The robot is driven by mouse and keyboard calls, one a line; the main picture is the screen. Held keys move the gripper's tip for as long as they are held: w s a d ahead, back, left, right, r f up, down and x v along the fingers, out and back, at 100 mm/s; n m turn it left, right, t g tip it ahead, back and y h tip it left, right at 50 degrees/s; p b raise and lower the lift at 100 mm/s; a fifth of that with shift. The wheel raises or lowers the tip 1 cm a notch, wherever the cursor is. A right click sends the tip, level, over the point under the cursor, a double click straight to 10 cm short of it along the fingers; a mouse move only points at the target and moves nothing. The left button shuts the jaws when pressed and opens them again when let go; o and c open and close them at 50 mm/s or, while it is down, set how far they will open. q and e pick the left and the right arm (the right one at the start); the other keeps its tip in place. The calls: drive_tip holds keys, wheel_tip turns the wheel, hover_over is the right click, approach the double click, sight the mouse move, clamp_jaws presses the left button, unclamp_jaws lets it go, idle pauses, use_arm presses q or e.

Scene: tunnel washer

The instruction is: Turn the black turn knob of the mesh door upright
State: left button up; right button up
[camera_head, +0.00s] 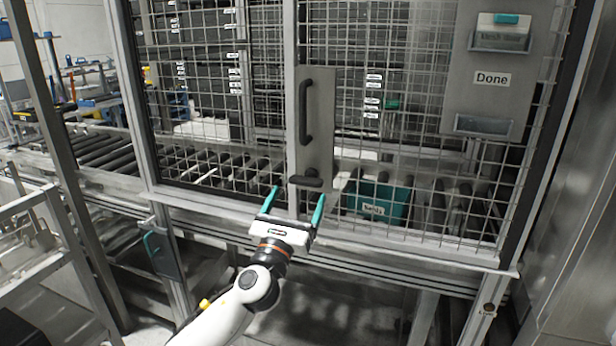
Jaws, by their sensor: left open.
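The black turn knob (306,182) sits at the lower end of the grey plate on the mesh door (420,140). It lies about level, its long side running across the picture. The black bow handle (308,112) is above it on the same plate. My left gripper (296,207) is open, with its two teal fingers pointing up at the door. The fingertips appear just below the knob, one to its left and one near its right end. I cannot tell whether they touch it. My right gripper is not in view.
Behind the mesh are a roller conveyor and a teal bin (376,202). A grey panel marked Done (492,78) hangs at the upper right of the door. A metal frame post stands at the left, and a metal wall at the far right.

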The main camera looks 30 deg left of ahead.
sight(306, 179)
use_arm(q)
drive_tip(key=p+x, duration=0.1)
drive_tip(key=x, duration=0.5)
drive_tip(key=shift+w+f, duration=0.1)
drive_tip(key=shift+w, duration=0.05)
drive_tip(key=shift+c, duration=0.4)
drive_tip(key=c, duration=0.9)
